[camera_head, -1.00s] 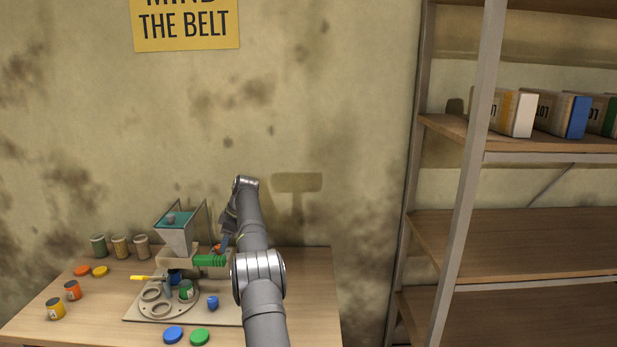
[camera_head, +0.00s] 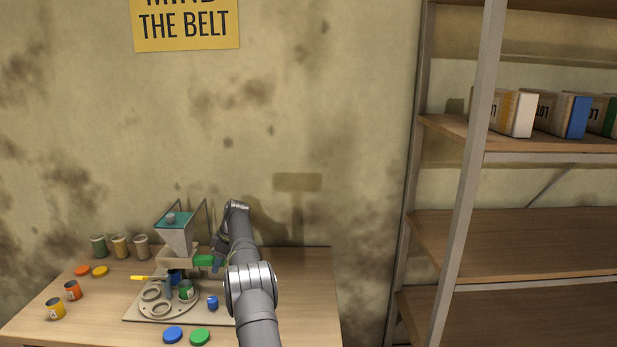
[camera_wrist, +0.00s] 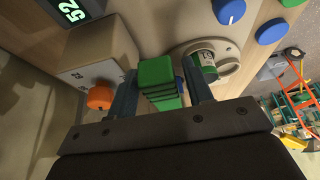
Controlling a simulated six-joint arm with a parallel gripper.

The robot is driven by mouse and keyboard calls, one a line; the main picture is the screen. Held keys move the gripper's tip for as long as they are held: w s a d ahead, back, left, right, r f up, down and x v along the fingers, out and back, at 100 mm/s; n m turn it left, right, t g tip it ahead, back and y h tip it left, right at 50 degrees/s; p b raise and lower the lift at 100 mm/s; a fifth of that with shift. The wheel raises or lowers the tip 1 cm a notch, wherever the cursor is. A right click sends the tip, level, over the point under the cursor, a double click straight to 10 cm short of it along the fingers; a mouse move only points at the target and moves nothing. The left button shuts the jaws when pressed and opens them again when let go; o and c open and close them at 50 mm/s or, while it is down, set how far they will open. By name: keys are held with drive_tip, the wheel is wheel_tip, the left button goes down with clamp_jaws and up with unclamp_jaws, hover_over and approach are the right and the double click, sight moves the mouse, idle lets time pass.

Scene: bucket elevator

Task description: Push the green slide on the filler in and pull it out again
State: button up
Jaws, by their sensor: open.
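The green slide (camera_head: 204,260) sticks out from the right side of the filler (camera_head: 178,238), below its hopper. In the wrist view the ridged green slide (camera_wrist: 157,84) lies between the two fingers of my gripper (camera_wrist: 160,95). The gripper is open, with a finger on each side of the slide. I cannot tell whether either finger touches it. In the head view my gripper (camera_head: 219,258) is at the slide's outer end, partly hidden by my arm.
A round plate with ring holders (camera_head: 152,294) and a green-labelled jar (camera_head: 186,290) stands in front of the filler. An orange knob (camera_wrist: 100,97) is beside one finger. Blue (camera_head: 173,335) and green (camera_head: 200,337) lids lie near the front. The table's right side is clear.

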sight(205, 258)
drive_tip(key=c, duration=0.7)
drive_tip(key=o, duration=0.3)
drive_tip(key=shift+a+m+t, duration=0.4)
drive_tip(key=shift+a+m, duration=0.6)
drive_tip(key=shift+a, duration=0.45)
drive_tip(key=shift+a+m+t, duration=0.4)
drive_tip(key=shift+a+m, duration=0.6)
drive_tip(key=shift+a, duration=0.4)
drive_tip(key=shift+d, duration=0.2)
drive_tip(key=o, duration=0.4)
drive_tip(key=shift+o, duration=0.2)
drive_tip(key=shift+v, duration=3.05)
wheel_tip(205, 258, up, 6)
drive_tip(key=shift+a+f, duration=0.1)
